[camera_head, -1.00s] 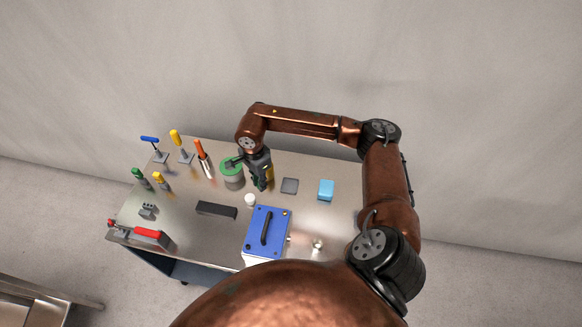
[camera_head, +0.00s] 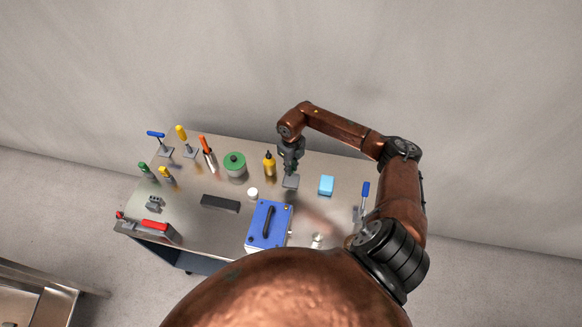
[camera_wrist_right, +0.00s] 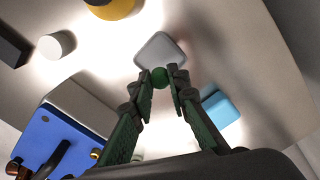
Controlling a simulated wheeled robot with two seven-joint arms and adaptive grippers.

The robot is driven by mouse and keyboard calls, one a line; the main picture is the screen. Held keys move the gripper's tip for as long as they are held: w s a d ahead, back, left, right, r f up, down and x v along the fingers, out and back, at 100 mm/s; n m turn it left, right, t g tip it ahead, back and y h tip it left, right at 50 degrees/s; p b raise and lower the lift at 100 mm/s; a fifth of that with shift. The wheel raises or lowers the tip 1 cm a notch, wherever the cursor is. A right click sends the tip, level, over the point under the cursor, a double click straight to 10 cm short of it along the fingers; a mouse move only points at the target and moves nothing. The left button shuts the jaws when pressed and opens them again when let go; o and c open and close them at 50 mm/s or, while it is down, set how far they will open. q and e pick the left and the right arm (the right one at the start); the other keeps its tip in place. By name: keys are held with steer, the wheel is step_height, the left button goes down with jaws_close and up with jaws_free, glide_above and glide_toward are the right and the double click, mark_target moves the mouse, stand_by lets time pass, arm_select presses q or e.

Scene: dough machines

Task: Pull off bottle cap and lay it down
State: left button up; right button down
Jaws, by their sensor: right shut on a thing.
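The yellow bottle (camera_head: 269,166) stands upright on the table, left of my right gripper; part of it shows at the top edge of the wrist view (camera_wrist_right: 112,8). My right gripper (camera_head: 290,169) is shut on a small round green cap (camera_wrist_right: 160,77), held between its fingertips. The gripper points down, just above or behind the grey square pad (camera_head: 290,182); in the wrist view the pad (camera_wrist_right: 160,48) lies just beyond the cap. I cannot tell whether the cap touches anything below. My left gripper is not in view.
A green-topped jar (camera_head: 235,162) stands left of the bottle. A light blue block (camera_head: 326,185) is right of the pad. A white cylinder (camera_head: 252,193), dark bar (camera_head: 220,203) and blue-topped box (camera_head: 268,224) are nearer. Several upright tools stand at left; a blue-handled one (camera_head: 365,189) at right.

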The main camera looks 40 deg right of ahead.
mark_target(291, 181)
steer(key=shift+f+b, duration=1.85)
steer(key=shift+f, duration=1.55)
steer(key=c, duration=1.8)
jaws_free()
steer(key=shift+o, duration=0.2)
step_height(291, 181, up, 11)
steer(key=shift+f, duration=0.2)
steer(key=shift+r, duration=0.75)
steer(key=shift+a+f, duration=0.1)
